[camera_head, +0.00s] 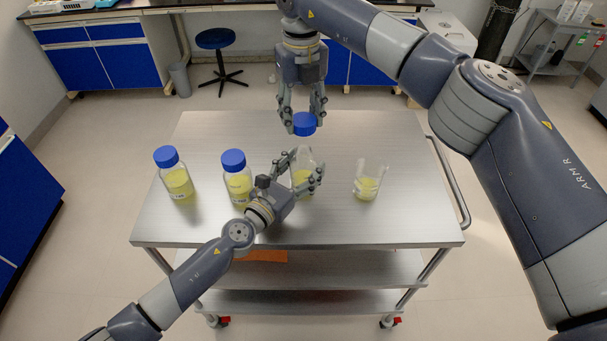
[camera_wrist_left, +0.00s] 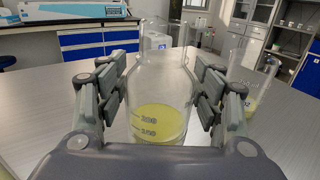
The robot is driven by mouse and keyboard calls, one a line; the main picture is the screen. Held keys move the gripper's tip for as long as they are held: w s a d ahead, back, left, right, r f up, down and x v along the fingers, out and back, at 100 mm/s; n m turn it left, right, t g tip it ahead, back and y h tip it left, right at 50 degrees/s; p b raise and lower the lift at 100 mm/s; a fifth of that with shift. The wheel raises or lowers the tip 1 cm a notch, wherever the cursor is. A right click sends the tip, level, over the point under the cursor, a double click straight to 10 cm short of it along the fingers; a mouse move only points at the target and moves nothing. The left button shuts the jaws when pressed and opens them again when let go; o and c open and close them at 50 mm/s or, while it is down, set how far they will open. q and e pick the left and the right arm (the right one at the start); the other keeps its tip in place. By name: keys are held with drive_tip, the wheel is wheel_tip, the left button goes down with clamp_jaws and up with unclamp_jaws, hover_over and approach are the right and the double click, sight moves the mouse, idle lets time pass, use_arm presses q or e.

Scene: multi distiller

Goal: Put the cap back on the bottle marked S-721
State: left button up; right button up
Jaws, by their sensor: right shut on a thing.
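The blue cap (camera_head: 304,124) is held in my right gripper (camera_head: 303,112), whose fingers are shut on it from above. It is over the uncapped bottle (camera_head: 303,177), a clear bottle with yellow liquid standing upright on the cart. A gap shows between cap and bottle mouth. My left gripper (camera_head: 303,172) is around the bottle with a finger on each side. In the left wrist view the uncapped bottle (camera_wrist_left: 160,105) stands between the fingers (camera_wrist_left: 162,85), which look slightly apart from the glass. No S-721 marking is readable.
Two capped bottles with yellow liquid, one at the left (camera_head: 178,183) and one nearer the middle (camera_head: 238,185), stand on the steel cart (camera_head: 390,220). A beaker (camera_head: 367,187) with yellow liquid stands to the right. The far part of the cart top is clear.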

sight(302, 147)
use_arm(q)
drive_tip(key=c, duration=0.8)
use_arm(e)
drive_tip(key=shift+f, duration=2.45)
drive_tip(key=shift+f, duration=0.9)
drive_tip(key=shift+f, duration=0.6)
